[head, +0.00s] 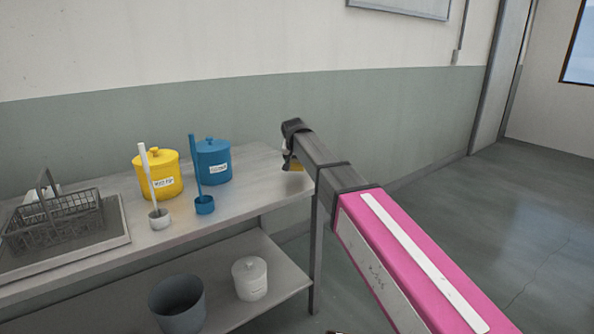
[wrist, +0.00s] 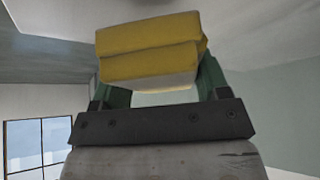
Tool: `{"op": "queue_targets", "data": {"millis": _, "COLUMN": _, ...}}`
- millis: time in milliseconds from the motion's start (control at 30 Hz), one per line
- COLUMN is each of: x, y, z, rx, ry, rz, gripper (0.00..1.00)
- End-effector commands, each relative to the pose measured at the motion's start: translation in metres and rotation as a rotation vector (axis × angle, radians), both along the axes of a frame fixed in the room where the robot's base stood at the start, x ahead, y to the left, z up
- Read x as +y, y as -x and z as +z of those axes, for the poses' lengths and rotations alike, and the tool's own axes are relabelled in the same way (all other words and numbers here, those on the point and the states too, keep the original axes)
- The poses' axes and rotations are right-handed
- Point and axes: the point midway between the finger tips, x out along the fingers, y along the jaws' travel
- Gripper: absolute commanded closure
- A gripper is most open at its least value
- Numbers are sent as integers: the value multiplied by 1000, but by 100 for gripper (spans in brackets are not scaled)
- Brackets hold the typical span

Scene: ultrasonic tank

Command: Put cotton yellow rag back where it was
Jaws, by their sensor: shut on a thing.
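The yellow rag (wrist: 150,48) is a folded block, yellow with a pale underside, in the wrist view. My gripper (wrist: 155,80) is shut on it, with a green finger at each side. In the head view my gripper (head: 290,150) is over the right end of the metal table (head: 250,190). Only a small yellow part of the rag (head: 296,167) shows there, below my gripper and partly hidden by it. I cannot tell whether the rag touches the tabletop.
A yellow lidded pot (head: 160,177) and a blue one (head: 213,163) stand left of my gripper, with white (head: 158,216) and blue (head: 204,206) ladles before them. A wire basket (head: 50,222) is far left. A grey bucket (head: 177,305) and white pot (head: 250,279) are below.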

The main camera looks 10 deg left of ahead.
Motion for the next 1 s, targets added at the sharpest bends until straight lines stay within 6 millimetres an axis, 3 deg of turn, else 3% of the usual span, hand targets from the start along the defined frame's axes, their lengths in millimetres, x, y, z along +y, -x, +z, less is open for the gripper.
{"op": "queue_targets", "data": {"millis": 300, "x": 0, "y": 1, "z": -37, "rx": 1, "ry": 1, "rz": 1, "gripper": 50}}
{"op": "queue_targets", "data": {"millis": 667, "x": 0, "y": 0, "z": -40, "rx": 0, "ry": 0, "rz": 1, "gripper": 50}}
{"op": "queue_targets", "data": {"millis": 700, "x": 0, "y": 0, "z": -41, "rx": 0, "ry": 0, "rz": 1, "gripper": 28}}
{"op": "queue_targets", "data": {"millis": 767, "x": 0, "y": 0, "z": -41, "rx": 0, "ry": 0, "rz": 1, "gripper": 8}}
{"op": "queue_targets", "data": {"millis": 1000, "x": 0, "y": 0, "z": -41, "rx": 0, "ry": 0, "rz": 1, "gripper": 6}}
